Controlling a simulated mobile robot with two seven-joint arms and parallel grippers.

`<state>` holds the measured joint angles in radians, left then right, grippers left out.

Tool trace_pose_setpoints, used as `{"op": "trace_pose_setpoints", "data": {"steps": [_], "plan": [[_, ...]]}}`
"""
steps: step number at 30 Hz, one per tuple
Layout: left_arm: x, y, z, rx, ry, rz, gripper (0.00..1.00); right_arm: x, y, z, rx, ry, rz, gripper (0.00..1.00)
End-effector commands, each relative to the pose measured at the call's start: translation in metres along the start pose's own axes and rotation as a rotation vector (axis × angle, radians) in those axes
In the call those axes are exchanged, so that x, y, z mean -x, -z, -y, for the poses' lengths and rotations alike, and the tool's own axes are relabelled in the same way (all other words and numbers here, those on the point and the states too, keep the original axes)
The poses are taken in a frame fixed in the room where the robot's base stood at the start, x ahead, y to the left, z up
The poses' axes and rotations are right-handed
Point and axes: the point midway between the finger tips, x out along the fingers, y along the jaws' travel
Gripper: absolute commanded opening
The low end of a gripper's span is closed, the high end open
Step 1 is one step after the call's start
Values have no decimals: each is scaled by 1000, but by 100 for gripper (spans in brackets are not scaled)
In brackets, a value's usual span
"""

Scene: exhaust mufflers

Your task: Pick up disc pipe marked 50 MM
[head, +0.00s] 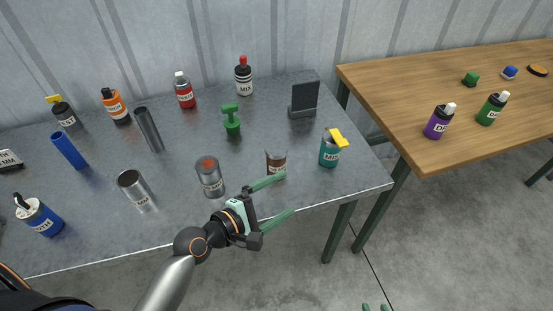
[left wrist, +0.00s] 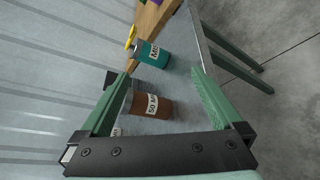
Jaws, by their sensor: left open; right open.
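The brown pipe marked 50 MM (head: 276,158) stands upright near the front edge of the grey table. My left gripper (head: 289,195) is open; its upper finger lies across the pipe's lower front in the head view. In the left wrist view the brown pipe (left wrist: 150,104), its white label partly readable, appears between the two spread green fingers (left wrist: 160,73). I cannot tell whether either finger touches it. My right gripper (head: 375,307) shows only its green fingertips at the bottom edge of the head view, apart and empty.
A teal bottle with a yellow top (head: 329,153) stands just right of the brown pipe. A clear can with a red centre (head: 210,177) stands to its left. A black stand (head: 304,99) is behind. A wooden table (head: 430,90) stands at the right.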

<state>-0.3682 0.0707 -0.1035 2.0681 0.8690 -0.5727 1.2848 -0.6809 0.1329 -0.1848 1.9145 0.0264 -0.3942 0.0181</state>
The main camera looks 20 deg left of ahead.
Motion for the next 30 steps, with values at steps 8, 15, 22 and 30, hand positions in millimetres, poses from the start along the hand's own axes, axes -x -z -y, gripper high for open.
{"op": "trace_pose_setpoints", "data": {"steps": [8,15,22,30], "plan": [[-14,45,-60,850,-372,47,100,0,0,0,-1,0,0,42],[-17,66,-57,1022,-447,64,100,-8,-8,0,-1,0,0,42],[-26,86,-26,1016,-445,63,100,-31,-33,-2,-2,0,-1,42],[-40,102,-6,1015,-448,66,100,-46,-49,-4,-2,-1,1,42]]}}
